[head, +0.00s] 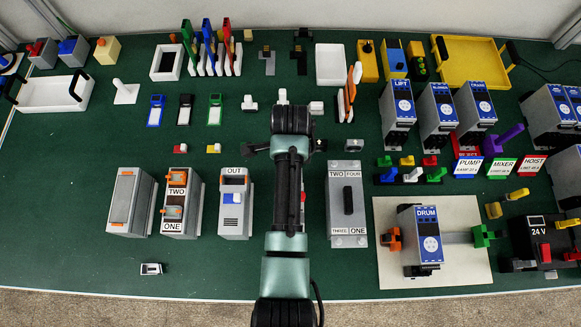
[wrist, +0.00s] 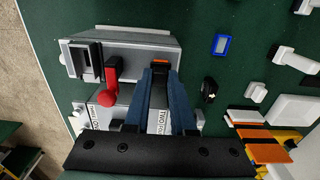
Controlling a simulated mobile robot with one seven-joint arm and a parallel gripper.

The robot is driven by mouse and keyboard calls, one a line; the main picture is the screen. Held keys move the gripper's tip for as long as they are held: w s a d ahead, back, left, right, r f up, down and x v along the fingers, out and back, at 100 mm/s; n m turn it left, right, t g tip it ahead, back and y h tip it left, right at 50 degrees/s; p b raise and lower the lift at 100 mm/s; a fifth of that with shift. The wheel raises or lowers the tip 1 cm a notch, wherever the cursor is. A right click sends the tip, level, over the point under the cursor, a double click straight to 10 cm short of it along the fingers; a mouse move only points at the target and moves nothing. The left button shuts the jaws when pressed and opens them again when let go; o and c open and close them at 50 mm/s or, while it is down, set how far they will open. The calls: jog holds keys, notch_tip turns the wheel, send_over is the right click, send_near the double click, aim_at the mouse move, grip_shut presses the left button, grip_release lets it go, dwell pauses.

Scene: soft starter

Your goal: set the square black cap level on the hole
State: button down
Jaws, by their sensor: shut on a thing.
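My gripper (wrist: 160,85) shows in the wrist view with its two blue fingers shut on a dark piece, apparently the square black cap (wrist: 158,95). The fingers cover most of it, so its tilt is hard to tell. Below the fingers is a grey box (wrist: 135,52) with a red lever (wrist: 110,85), a black square frame (wrist: 84,60) at its left end and an orange part near the fingertips. The hole cannot be made out; contact with the box is unclear. In the head view my arm hides the gripper and most of this box.
A grey box marked TWO, FOUR, THREE, ONE (head: 347,205) stands close right of my arm; the OUT box (head: 234,203) stands to its left. A pale plate (head: 390,270) bears the DRUM unit (head: 427,240).

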jog(key=shift+f, duration=0.35)
dwell(0.3)
jog(key=shift+c, duration=0.6)
grip_release()
jog(key=shift+r, duration=0.1)
jog(key=shift+r+p, duration=3.45)
